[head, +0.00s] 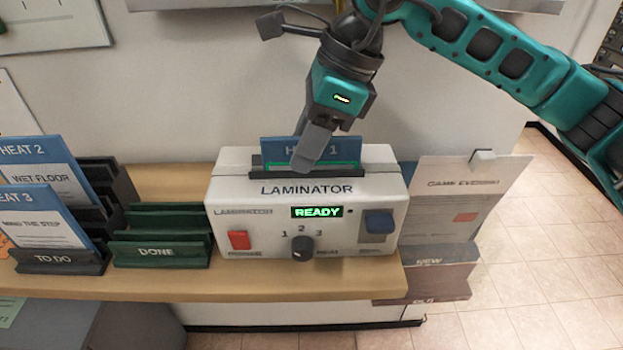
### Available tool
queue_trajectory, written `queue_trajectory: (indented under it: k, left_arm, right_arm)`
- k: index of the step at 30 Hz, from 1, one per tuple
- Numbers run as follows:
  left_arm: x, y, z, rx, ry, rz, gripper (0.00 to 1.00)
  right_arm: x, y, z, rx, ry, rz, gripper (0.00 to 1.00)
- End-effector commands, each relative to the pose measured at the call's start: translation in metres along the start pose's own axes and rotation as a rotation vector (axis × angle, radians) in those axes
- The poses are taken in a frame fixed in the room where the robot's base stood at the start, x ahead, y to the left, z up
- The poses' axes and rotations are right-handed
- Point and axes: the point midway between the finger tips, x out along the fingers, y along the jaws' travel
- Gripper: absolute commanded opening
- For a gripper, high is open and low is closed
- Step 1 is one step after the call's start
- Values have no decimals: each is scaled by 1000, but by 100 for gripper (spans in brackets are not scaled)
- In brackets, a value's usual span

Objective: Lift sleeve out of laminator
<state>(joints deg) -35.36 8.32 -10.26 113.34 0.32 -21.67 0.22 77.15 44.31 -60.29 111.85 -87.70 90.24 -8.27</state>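The white laminator (308,215) stands on the wooden shelf, with its green display reading READY. A blue-topped sleeve marked HEAT 1 (345,149) stands upright in the dark slot on top, with only its upper strip showing. My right gripper (312,150) points down at the sleeve from above. One grey finger lies across the front of the sleeve and covers part of its lettering. The other finger is hidden, so I cannot tell whether the gripper is closed on the sleeve. My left gripper is not in view.
A black TO DO rack (62,262) at the left holds sleeves marked HEAT 2 (25,152) and HEAT 3 (20,198). A green DONE rack (160,251) stands empty beside the laminator. Papers, one reading GAME EVENING (460,185), stand at the right. A wall is behind.

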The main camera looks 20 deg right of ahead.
Motion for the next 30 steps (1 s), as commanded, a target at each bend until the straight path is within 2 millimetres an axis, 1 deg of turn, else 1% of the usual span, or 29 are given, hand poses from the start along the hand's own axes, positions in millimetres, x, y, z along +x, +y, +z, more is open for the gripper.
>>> queue_trajectory:
  k: [17, 27, 29, 30]
  left_arm:
    - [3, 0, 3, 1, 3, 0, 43]
    - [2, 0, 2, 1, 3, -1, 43]
    - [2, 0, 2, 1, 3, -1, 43]
    - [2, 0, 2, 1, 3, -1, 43]
  right_arm:
    - [2, 0, -1, 0, 0, 0, 38]
    - [2, 0, -1, 0, 0, 0, 6]
    - [2, 0, -1, 0, 0, 0, 0]
    - [2, 0, -1, 0, 0, 0, 0]
